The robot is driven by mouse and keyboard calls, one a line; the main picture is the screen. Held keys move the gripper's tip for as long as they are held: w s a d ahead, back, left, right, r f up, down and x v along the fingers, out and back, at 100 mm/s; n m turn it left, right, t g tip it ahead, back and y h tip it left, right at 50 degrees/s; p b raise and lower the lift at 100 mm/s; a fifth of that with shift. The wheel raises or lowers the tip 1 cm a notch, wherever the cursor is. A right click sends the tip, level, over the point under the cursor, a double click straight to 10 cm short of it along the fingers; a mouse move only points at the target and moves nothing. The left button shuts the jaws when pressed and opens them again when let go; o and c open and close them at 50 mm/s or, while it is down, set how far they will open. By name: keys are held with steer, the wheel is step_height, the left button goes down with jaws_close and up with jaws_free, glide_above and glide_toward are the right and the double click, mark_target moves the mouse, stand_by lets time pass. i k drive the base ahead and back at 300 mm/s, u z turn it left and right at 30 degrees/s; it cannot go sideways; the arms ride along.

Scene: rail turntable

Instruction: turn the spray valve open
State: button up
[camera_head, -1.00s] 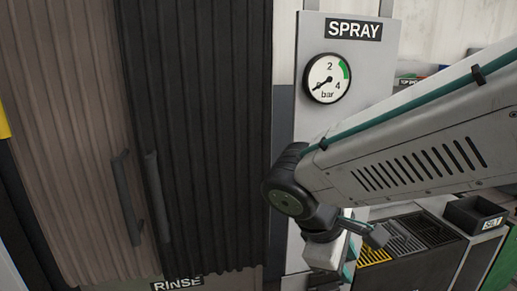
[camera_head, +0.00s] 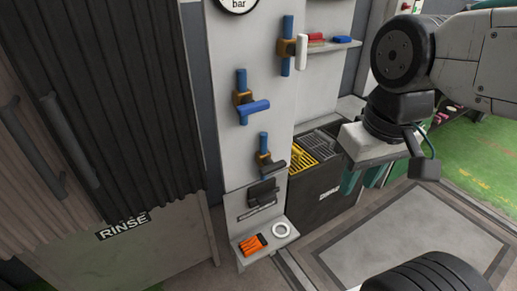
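A grey panel (camera_head: 226,130) carries three valves on short blue pipes. The top valve (camera_head: 287,47) has a brass body and a white handle pointing down. The lowest valve (camera_head: 263,158) has a dark handle pointing right. No label in view tells which is the spray valve; the gauge (camera_head: 238,3) above them is mostly cut off. My gripper (camera_head: 366,178) hangs right of the panel, clear of all valves. Its teal fingers look apart, with nothing seen between them; its body partly hides them.
A ribbed dark curtain and a RINSE sign (camera_head: 123,226) are at left. A low shelf (camera_head: 262,240) holds an orange item (camera_head: 252,243) and a white ring (camera_head: 281,230). A dark bin (camera_head: 325,203) stands below my gripper's left. A small upper shelf (camera_head: 335,46) holds coloured items.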

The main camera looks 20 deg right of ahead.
mark_target(270, 167)
steer(key=z, duration=0.8)
steer(key=k, duration=0.55)
steer(key=u, duration=0.65)
